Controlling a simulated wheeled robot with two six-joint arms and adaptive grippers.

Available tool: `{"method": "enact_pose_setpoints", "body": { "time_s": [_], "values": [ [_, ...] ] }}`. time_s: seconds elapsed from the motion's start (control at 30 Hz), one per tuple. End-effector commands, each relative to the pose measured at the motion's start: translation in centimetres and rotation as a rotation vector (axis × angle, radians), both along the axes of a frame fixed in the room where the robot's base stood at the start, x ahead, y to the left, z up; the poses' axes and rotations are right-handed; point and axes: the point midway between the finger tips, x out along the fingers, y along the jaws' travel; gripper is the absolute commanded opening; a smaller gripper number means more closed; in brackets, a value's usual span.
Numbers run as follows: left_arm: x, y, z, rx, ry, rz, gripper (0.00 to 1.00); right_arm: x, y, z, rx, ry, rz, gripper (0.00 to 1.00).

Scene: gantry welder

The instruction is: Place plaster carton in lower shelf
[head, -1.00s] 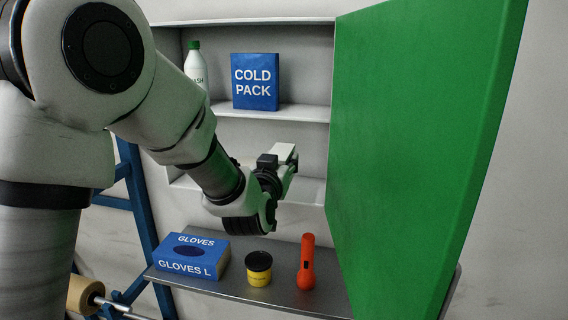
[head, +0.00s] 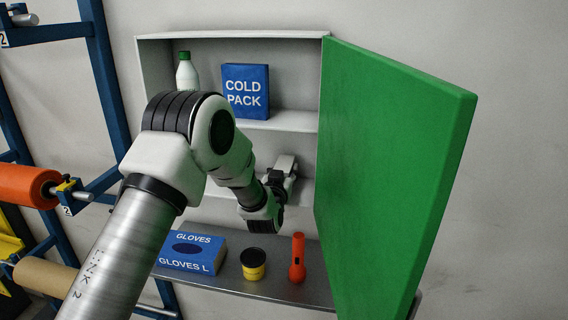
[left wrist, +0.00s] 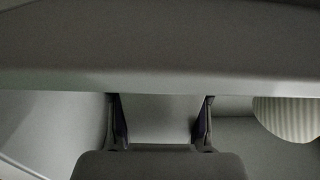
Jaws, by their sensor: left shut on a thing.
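The plaster carton (left wrist: 160,120) is a plain pale block between the two dark fingers of my left gripper (left wrist: 160,105), which is shut on it. In the head view my left gripper (head: 286,172) reaches into the lower compartment of the open wall cabinet, close to the green door. There the carton is hard to tell from the gripper. The lower shelf (head: 304,193) is partly hidden behind my arm. I cannot tell whether the carton touches it. My right gripper is not in view.
A blue cold pack box (head: 246,92) and a white bottle (head: 187,73) stand on the upper shelf. The green door (head: 390,170) is open at right. A gloves box (head: 192,254), yellow tub (head: 253,264) and red flashlight (head: 297,258) are on the ledge below.

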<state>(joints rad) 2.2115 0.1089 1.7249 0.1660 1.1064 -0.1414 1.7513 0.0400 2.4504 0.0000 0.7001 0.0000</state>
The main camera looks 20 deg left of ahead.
Motion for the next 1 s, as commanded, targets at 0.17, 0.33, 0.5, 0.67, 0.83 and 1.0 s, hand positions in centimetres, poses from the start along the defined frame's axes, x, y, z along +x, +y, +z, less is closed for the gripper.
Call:
{"method": "enact_pose_setpoints", "body": {
  "time_s": [0.17, 0.33, 0.5, 0.67, 0.83, 1.0],
  "values": [
    [0.0, 0.0, -0.1, 0.0, -0.001, 0.0, 0.11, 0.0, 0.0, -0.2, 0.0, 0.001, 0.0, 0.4],
    [0.0, 0.0, -0.7, 0.0, 0.0, 0.0, 0.11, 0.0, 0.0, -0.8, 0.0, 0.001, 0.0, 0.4],
    [0.0, 0.0, -0.5, 0.0, 0.0, 0.0, 0.71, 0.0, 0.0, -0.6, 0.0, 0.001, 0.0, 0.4],
    [0.0, 0.0, -0.4, 0.0, 0.0, 0.0, 0.71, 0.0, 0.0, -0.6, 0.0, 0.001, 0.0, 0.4],
    [-0.5, -0.1, -0.2, 0.0, 0.0, 0.0, 0.71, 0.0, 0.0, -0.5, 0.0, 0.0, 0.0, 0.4],
    [-4.1, -1.0, -0.6, 0.0, 0.001, 0.0, 0.71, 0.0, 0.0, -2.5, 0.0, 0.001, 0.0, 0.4]
  ]
}}
